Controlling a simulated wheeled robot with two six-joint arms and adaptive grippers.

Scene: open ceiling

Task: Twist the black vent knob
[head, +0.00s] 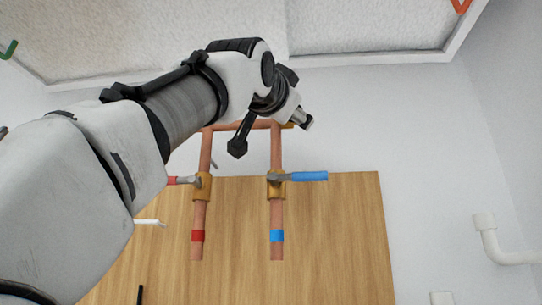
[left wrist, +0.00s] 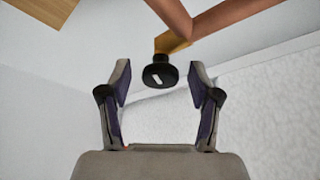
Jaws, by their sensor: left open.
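The black vent knob (left wrist: 160,76) shows in the left wrist view as a round cap with a white mark, on a brass fitting (left wrist: 172,43) at the copper pipe. In that view my left gripper (left wrist: 159,90) is open, with one finger on each side of the knob and visible gaps to both. I cannot tell how deep the knob lies between the fingers. In the head view my left gripper (head: 302,117) is at the top right end of the pipe loop, and the knob is not distinguishable there. My right gripper is not in view.
Two copper pipes run up a wooden board (head: 340,240). One has a blue-handled valve (head: 308,176), the other a red-handled valve (head: 182,180), partly behind my arm. White pipes (head: 490,240) stand at right. The wall right of my gripper is clear.

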